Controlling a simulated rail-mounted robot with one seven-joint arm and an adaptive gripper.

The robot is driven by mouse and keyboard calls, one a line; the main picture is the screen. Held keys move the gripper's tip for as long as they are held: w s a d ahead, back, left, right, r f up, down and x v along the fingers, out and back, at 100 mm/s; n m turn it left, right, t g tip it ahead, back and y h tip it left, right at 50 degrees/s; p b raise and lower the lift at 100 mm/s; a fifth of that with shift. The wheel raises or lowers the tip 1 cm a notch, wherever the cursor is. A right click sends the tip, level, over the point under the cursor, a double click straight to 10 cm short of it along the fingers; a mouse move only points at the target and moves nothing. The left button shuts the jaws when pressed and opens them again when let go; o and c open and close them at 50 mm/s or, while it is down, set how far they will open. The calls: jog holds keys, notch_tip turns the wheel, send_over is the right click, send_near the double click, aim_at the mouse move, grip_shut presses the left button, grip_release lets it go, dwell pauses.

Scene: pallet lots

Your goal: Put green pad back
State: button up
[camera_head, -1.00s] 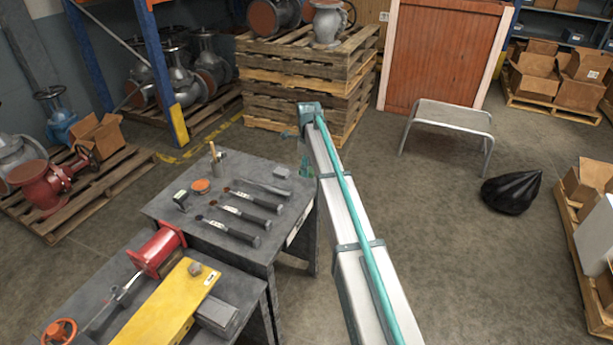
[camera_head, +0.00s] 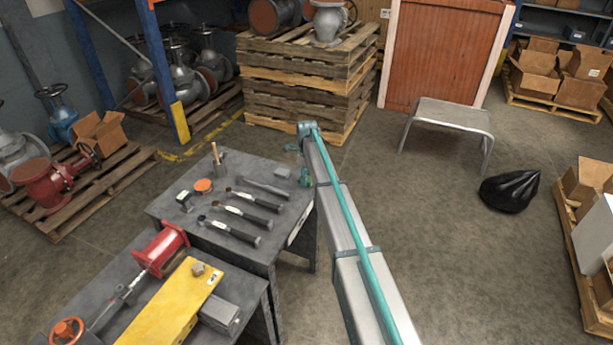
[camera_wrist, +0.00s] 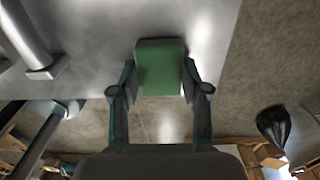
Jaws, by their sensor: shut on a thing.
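The green pad (camera_wrist: 160,68) is a small flat-faced block, held between the two fingers of my gripper (camera_wrist: 160,76) in the wrist view. A finger presses on each side of it. Behind it in that view is a grey metallic surface. In the head view my gripper (camera_head: 304,176) hangs at the right edge of the grey worktable (camera_head: 165,208), close to a small grey block (camera_head: 282,174). The pad cannot be made out there, and whether it touches the table cannot be told.
A nearer bench carries a yellow plate (camera_head: 170,305) and red valve (camera_head: 162,250). Stacked pallets (camera_head: 300,95) stand behind.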

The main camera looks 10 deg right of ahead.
jog(key=shift+f, duration=0.1)
jog(key=o, duration=1.1)
jog(key=shift+r+b, duration=1.15)
jog(key=shift+r, duration=5)
